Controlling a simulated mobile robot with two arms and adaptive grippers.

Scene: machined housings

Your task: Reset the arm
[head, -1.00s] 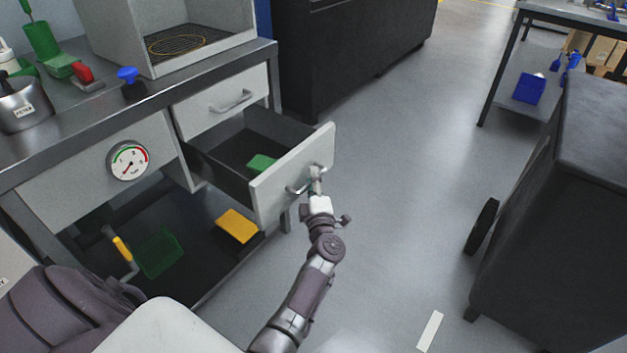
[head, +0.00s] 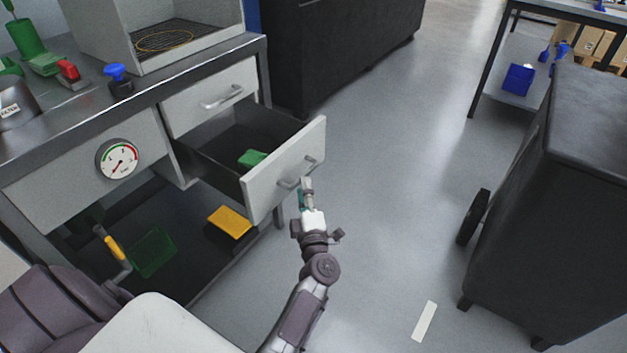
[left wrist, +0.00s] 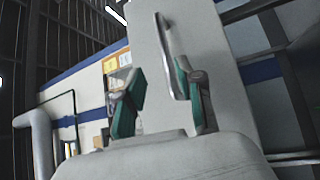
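My left gripper (head: 306,190) is just in front of the handle (head: 301,173) of the pulled-out lower drawer (head: 285,168) in the head view. In the left wrist view the two green-padded fingers of the left gripper (left wrist: 160,98) stand apart with nothing between their tips. The metal handle (left wrist: 168,48) rises beyond them, close to the right-hand finger, against the pale drawer front (left wrist: 150,30). Whether a finger touches the handle I cannot tell. The drawer stands open with a green item (head: 251,158) inside. My right gripper is not in view.
The workbench (head: 150,95) has a closed upper drawer (head: 210,95), a dial gauge (head: 118,158) and a lower shelf with a yellow item (head: 230,221) and a green bin (head: 152,252). A dark wheeled cabinet (head: 560,210) stands right.

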